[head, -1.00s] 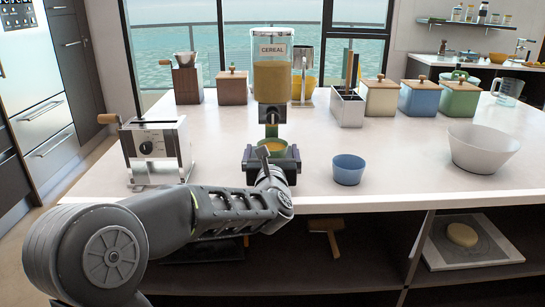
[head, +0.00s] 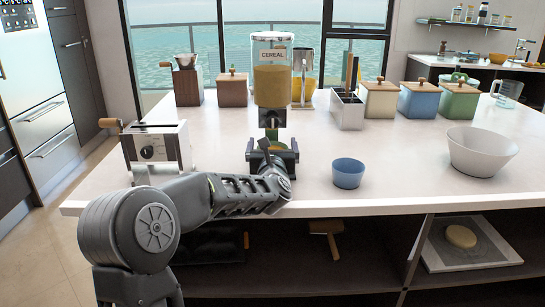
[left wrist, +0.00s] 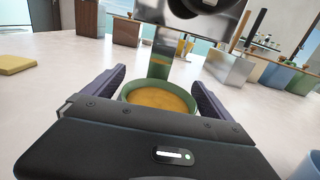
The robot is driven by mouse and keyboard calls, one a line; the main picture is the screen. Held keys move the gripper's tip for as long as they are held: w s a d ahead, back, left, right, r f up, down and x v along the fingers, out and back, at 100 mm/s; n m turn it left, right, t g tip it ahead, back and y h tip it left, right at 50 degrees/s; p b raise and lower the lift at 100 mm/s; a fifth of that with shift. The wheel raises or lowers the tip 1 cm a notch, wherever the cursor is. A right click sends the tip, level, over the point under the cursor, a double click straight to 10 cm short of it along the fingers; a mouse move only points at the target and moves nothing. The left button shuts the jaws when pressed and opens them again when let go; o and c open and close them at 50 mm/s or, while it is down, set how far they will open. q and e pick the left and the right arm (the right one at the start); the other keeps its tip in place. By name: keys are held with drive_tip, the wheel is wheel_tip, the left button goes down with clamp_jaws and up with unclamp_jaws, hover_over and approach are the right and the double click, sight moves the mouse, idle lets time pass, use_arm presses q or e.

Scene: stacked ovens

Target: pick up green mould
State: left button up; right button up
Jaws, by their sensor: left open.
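The green mould (left wrist: 160,94) is a small round green cup with orange-yellow contents, upright on the white counter in the left wrist view. My left gripper (left wrist: 157,82) is open, with one finger on each side of the mould. Whether the fingers touch it I cannot tell. In the head view my left gripper (head: 271,157) is at the foot of the cereal dispenser (head: 271,85), and it mostly hides the mould there. My right gripper is not in view.
The dispenser stands just behind the mould. A blue bowl (head: 348,172) is to the right, with a white bowl (head: 481,150) beyond it. A toaster-like machine (head: 157,146) stands at the left. Wooden boxes and coloured canisters (head: 418,99) line the back. The counter's front middle is clear.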

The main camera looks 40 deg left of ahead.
use_arm(q)
drive_tip(key=shift+w+a, duration=0.15)
drive_tip(key=shift+c, duration=0.4)
drive_tip(key=c, duration=1.6)
drive_tip(key=shift+o, duration=0.2)
drive_tip(key=shift+r, duration=0.1)
drive_tip(key=shift+r, duration=0.75)
wheel_tip(320, 180, up, 2)
drive_tip(key=shift+r, duration=0.1)
drive_tip(key=b+v, duration=0.1)
drive_tip(key=v, duration=1.7)
drive_tip(key=shift+b, duration=0.3)
